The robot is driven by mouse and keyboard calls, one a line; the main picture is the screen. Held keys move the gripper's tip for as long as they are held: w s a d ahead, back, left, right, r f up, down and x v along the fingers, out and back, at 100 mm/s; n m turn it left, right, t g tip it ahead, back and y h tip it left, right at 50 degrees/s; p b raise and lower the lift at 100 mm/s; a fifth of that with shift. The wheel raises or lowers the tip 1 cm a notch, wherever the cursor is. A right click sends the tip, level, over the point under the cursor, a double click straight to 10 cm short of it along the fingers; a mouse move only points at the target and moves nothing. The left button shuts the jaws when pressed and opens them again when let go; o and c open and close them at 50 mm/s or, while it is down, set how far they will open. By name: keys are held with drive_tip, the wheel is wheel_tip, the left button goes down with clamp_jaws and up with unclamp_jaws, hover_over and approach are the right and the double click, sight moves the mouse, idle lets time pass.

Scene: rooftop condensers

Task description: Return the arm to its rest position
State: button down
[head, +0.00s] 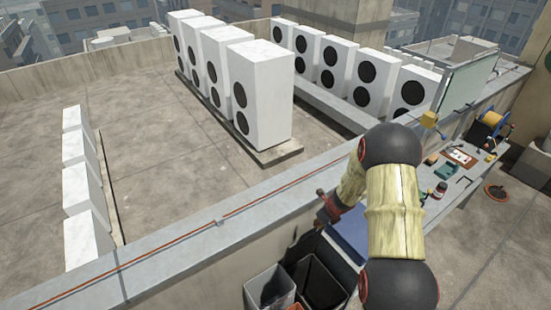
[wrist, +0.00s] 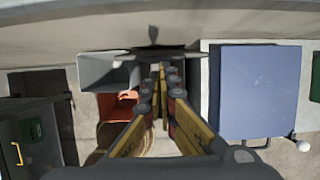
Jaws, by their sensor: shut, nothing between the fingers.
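My arm reaches forward at the right of the head view, bent, with pale yellow links and black joints. My gripper (head: 328,208) hangs above the near side of the low wall, partly hidden behind my arm. In the wrist view the two yellow and dark fingers of my gripper (wrist: 161,78) run together at their tips. They are shut with nothing held between them. The fingers appear clear of the grey bin and the blue surface around them.
A concrete parapet (head: 180,262) runs beside my gripper. Open bins (head: 268,284) stand below, next to a blue panel (wrist: 260,92). A workbench with tools (head: 455,160) and a clear upright panel (head: 468,84) lies right. White condensers (head: 262,95) stand beyond the parapet.

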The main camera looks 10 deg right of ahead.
drive_tip(key=s+a+r+n+g+y+b, duration=0.15)
drive_tip(key=s+a+r+n+b, duration=0.3)
drive_tip(key=s+n, duration=0.55)
drive_tip(key=s+a+r+n+g+b, duration=0.2)
drive_tip(key=s+a+r+n+b, duration=0.3)
drive_tip(key=s+n, duration=0.5)
drive_tip(key=s+a+r+n+t+h+b, duration=0.1)
drive_tip(key=s+a+n+t+h+b, duration=0.2)
drive_tip(key=s+n+b, duration=0.9)
drive_tip(key=s+a+t+b, duration=0.2)
drive_tip(key=b, duration=0.8)
drive_tip(key=shift+a+r, duration=0.2)
drive_tip(key=shift+a, duration=0.05)
